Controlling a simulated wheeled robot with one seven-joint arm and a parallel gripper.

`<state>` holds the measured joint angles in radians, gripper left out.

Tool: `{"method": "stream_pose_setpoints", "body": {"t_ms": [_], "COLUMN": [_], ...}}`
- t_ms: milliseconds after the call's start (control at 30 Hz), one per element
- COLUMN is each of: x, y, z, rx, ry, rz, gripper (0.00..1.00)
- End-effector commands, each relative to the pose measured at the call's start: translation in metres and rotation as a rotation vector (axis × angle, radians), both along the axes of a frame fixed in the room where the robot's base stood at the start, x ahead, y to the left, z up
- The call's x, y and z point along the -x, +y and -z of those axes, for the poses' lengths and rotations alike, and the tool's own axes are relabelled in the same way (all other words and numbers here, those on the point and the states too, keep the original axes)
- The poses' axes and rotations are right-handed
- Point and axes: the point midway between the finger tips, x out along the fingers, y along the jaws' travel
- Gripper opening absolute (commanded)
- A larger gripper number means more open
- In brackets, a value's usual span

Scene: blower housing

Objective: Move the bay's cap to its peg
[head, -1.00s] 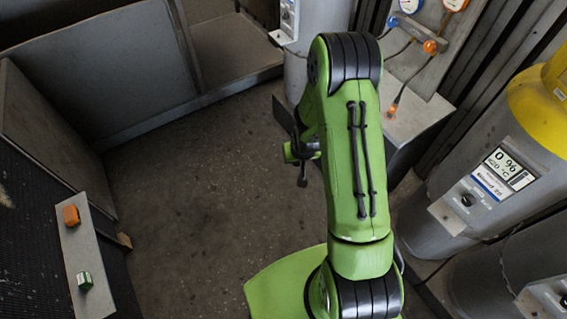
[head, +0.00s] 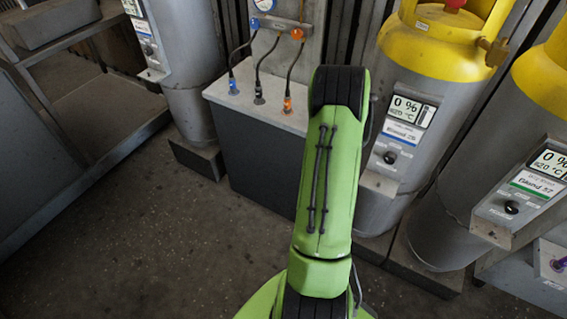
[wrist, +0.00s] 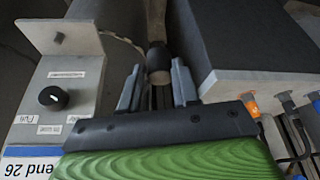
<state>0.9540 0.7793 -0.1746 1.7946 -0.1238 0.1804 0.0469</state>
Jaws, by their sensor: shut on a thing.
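In the wrist view my gripper (wrist: 157,82) has its two grey fingers around a dark, round-ended piece (wrist: 158,62) with a brownish end face. It looks like the cap, but shadow hides its details. On the left in that view, a small dark stub (wrist: 59,38), perhaps a peg, shows on the pale plate (wrist: 70,22) at the end of the Blend 26 panel. In the head view my own green arm hides my gripper and what it holds.
The Blend 26 panel (wrist: 60,100) stands close on the left in the wrist view; the grey bench (wrist: 260,80) with cable plugs is on the right. The floor (head: 150,240) at left is clear.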

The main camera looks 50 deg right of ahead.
Motion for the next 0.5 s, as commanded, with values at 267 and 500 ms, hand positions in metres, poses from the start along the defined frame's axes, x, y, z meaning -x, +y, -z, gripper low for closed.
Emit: {"method": "stream_pose_setpoints", "body": {"t_ms": [267,500], "x": [0.118,0.150], "y": [-0.073,-0.085], "z": [0.018,0.017], "rx": [0.002,0.000], "ry": [0.000,0.000], "rz": [0.243,0.297], "gripper": [0.02,0.02]}}
